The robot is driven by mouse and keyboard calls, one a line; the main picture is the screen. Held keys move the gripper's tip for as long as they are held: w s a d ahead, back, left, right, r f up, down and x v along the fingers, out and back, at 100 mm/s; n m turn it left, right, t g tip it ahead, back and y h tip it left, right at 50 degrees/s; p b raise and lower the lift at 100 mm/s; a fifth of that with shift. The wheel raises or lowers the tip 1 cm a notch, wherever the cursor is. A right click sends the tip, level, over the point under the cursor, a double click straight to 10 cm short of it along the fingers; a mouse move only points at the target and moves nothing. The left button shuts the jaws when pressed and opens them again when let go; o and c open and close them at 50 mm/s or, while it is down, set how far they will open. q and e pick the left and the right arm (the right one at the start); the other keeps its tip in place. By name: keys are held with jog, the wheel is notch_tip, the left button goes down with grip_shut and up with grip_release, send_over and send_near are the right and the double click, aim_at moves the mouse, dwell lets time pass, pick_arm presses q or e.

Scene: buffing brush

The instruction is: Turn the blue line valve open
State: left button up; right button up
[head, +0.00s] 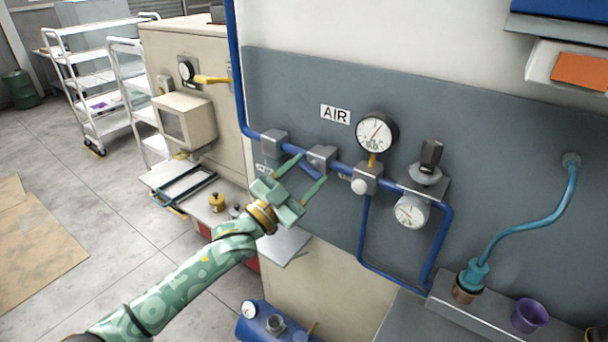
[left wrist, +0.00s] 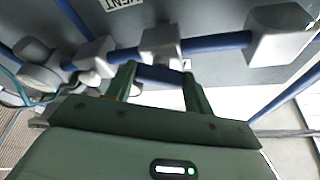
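The blue line (head: 344,168) runs along the grey wall panel through several grey blocks. The valve block (head: 322,157) is the middle one on the left stretch, and a short blue handle (head: 309,171) shows just below it. My left gripper (head: 311,167) is open in front of the handle, one finger at each side. In the left wrist view the blue handle (left wrist: 159,75) lies between the two green fingers (left wrist: 160,80), below the valve block (left wrist: 160,42). I cannot tell whether the fingers touch it. My right gripper is not in view.
A pressure gauge (head: 376,133), a regulator (head: 411,210) and a lower pipe loop lie to the right. A teal hose (head: 527,230) and a purple cup (head: 529,315) are farther right. A cabinet (head: 190,80) and white carts (head: 88,75) stand left.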

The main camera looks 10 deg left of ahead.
pick_arm(q)
jog(key=n+y+p, duration=0.1)
jog(key=n, duration=0.1)
jog(key=n+t+p, duration=0.1)
jog(key=n, duration=0.1)
jog(key=n+t+y+p, duration=0.1)
jog(key=shift+d+r+n+y, duration=0.15)
jog(key=shift+r+n+y, duration=0.15)
jog(key=shift+n, duration=0.1)
jog(key=shift+f+n+t+y+p, duration=0.35)
jog(key=shift+n+y+p, duration=0.15)
jog(key=shift+n, duration=0.7)
jog(key=o, duration=1)
jog(key=shift+s, duration=0.15)
jog(key=b+v, duration=0.1)
jog(key=v, duration=1.5)
jog(key=shift+s+r+b, duration=0.1)
jog(key=shift+s+b, duration=0.05)
jog(key=shift+b, duration=0.15)
